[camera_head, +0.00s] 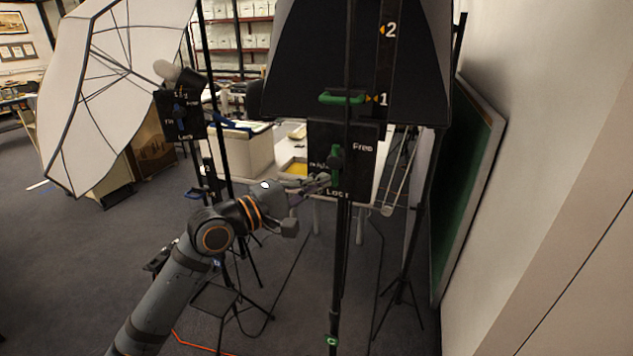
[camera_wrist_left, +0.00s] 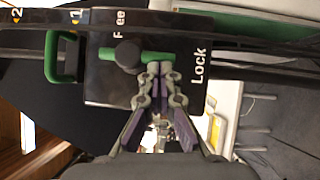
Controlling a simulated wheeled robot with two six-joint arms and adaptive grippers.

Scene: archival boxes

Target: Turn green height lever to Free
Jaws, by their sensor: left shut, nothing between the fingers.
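The green height lever (camera_head: 336,165) sits on a black panel (camera_head: 361,166) on the near stand, with "Free" printed at the upper right and "Lock" at the bottom. The lever stands about upright, its longer end toward "Lock". In the left wrist view the lever (camera_wrist_left: 150,57) lies across the picture, with a dark round pivot knob (camera_wrist_left: 127,54). My left gripper (camera_head: 326,180) is shut and empty, its tips at the lever's Lock-side end. In the left wrist view the fingertips (camera_wrist_left: 158,68) overlap the lever's edge; I cannot tell whether they touch. My right gripper is not in view.
A green handle (camera_head: 341,98) is above the panel, beside a scale marked 1 and 2. A second stand with a blue lever (camera_head: 180,118) and a white umbrella (camera_head: 108,85) is at left. A green board (camera_head: 468,185) leans on the right wall. Stand legs and cables cross the floor.

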